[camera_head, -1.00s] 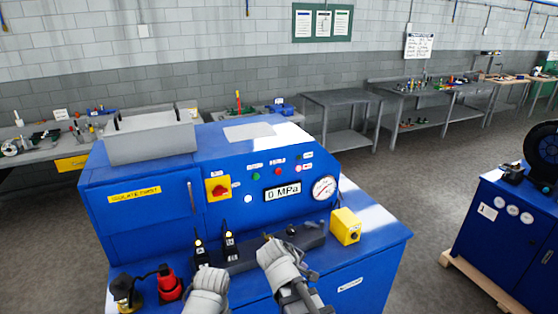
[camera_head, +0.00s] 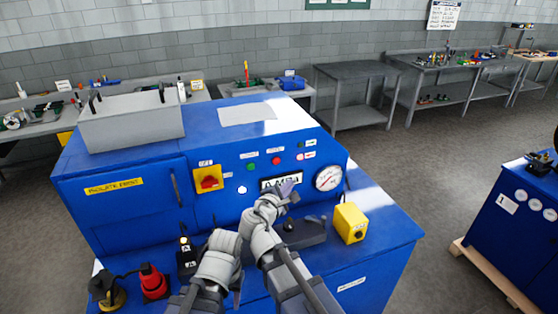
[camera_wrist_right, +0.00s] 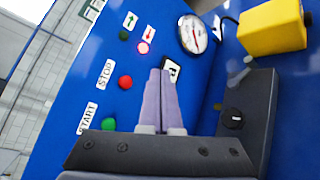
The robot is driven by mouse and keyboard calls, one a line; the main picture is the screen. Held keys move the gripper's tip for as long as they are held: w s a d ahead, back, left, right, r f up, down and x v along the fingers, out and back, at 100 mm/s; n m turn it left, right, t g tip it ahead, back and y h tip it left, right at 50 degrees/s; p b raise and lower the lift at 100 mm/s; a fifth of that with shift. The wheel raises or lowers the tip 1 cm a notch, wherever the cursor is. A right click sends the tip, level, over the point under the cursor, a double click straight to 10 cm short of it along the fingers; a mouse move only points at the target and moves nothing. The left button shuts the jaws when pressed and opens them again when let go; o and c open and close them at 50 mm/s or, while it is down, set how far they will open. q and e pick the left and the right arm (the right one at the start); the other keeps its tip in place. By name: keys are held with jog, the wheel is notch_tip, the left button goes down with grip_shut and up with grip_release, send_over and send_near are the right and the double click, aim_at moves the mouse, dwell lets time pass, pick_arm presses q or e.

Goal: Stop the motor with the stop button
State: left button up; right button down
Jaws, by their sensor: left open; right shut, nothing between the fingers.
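The red stop button (camera_head: 276,161) is on the blue machine's sloped panel (camera_head: 225,150), right of the green start button (camera_head: 250,165). In the right wrist view the red button (camera_wrist_right: 125,82) is beside its STOP label (camera_wrist_right: 106,74), and the green button (camera_wrist_right: 108,124) is beside START. My right gripper (camera_head: 289,187) is shut and empty, in front of the pressure display. Its fingertips (camera_wrist_right: 160,72) appear right of the stop button in the wrist view; their distance from the panel is unclear. My left gripper (camera_head: 224,240) is open, low over the front ledge; its fingertips are unclear.
A yellow box (camera_head: 350,222) stands right of my right gripper. A round gauge (camera_head: 328,178) and a red-yellow switch (camera_head: 208,180) flank the display. A pink-red lamp (camera_wrist_right: 143,47) glows. A red object (camera_head: 153,281) and black block (camera_head: 187,256) stand on the ledge.

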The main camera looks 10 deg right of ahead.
jog(key=shift+w, duration=0.1)
send_near(280, 163)
jog(key=shift+s+d+x, duration=0.1)
jog(key=shift+d+x, duration=0.05)
jog(key=shift+x, duration=0.75)
jog(key=shift+s+d+x, duration=0.15)
jog(key=shift+x, duration=0.75)
jog(key=shift+s+d+x, duration=0.1)
jog(key=shift+d+x, duration=0.1)
jog(key=shift+x, duration=0.65)
jog(key=shift+f, duration=0.1)
jog(key=shift+w, duration=0.45)
jog(key=shift+w+a, duration=0.15)
jog(key=shift+w, duration=0.35)
dwell(0.7)
jog(key=shift+s, duration=0.95)
